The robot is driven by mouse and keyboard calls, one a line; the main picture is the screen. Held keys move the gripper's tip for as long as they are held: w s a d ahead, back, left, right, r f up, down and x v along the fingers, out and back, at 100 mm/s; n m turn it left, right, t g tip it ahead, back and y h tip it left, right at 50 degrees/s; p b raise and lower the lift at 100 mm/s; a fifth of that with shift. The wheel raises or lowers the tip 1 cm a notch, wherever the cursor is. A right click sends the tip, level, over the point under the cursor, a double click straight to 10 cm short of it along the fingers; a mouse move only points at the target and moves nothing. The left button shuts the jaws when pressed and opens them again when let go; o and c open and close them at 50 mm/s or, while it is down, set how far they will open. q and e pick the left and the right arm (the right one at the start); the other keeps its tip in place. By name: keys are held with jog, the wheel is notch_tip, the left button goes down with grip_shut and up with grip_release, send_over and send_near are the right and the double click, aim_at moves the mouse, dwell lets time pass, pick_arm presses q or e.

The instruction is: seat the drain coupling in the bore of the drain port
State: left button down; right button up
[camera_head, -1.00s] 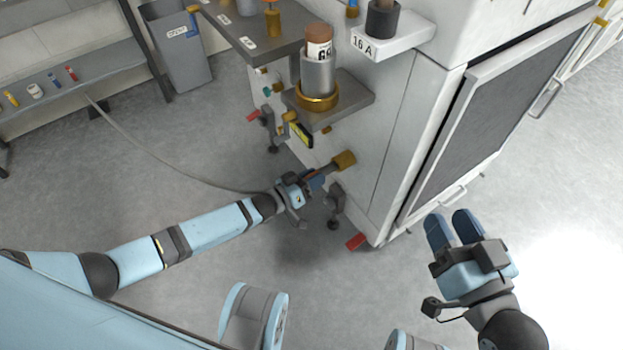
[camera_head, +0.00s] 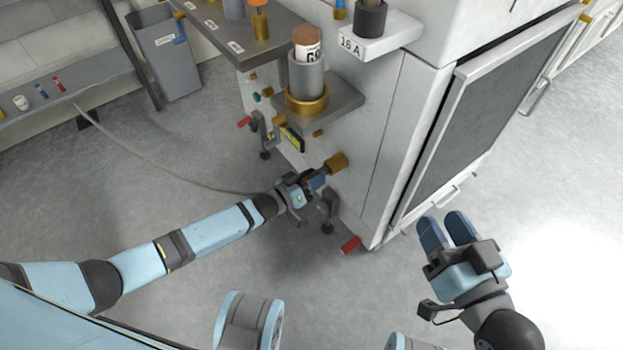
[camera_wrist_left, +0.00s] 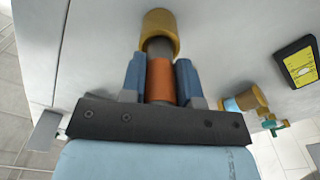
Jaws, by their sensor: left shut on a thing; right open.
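The drain coupling (camera_wrist_left: 160,80) has an orange-brown body and a dark grey front end. My left gripper (camera_head: 317,178) is shut on it; the blue fingers (camera_wrist_left: 160,78) flank the orange body in the left wrist view. The brass drain port (camera_head: 336,163) sticks out low on the white machine's side and also shows in the left wrist view (camera_wrist_left: 161,20). The coupling's grey end meets the port's mouth and appears partly inside it; the depth is hidden. My right gripper (camera_head: 446,231) is open and empty in front of the machine.
A grey shelf (camera_head: 345,98) with a grey-and-brass cylinder juts out above the port. A yellow-faced meter (camera_wrist_left: 300,62) and small brass fittings are on the machine wall. A grey hose (camera_head: 150,160) runs across the floor.

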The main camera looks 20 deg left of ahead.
pick_arm(q)
jog(key=shift+b+x, duration=0.3)
jog(key=shift+x, duration=0.5)
pick_arm(e)
jog(key=shift+f, duration=0.3)
pick_arm(q)
jog(key=c, duration=0.8)
grip_release()
pick_arm(e)
jog(key=shift+f, duration=0.15)
pick_arm(q)
jog(key=shift+p+v, duration=2.25)
jog(key=shift+v, duration=4.65)
pick_arm(e)
notch_tip(320, 180, up, 6)
jog(key=t, duration=0.1)
jog(key=shift+d+t, duration=0.2)
jog(key=shift+t, duration=0.2)
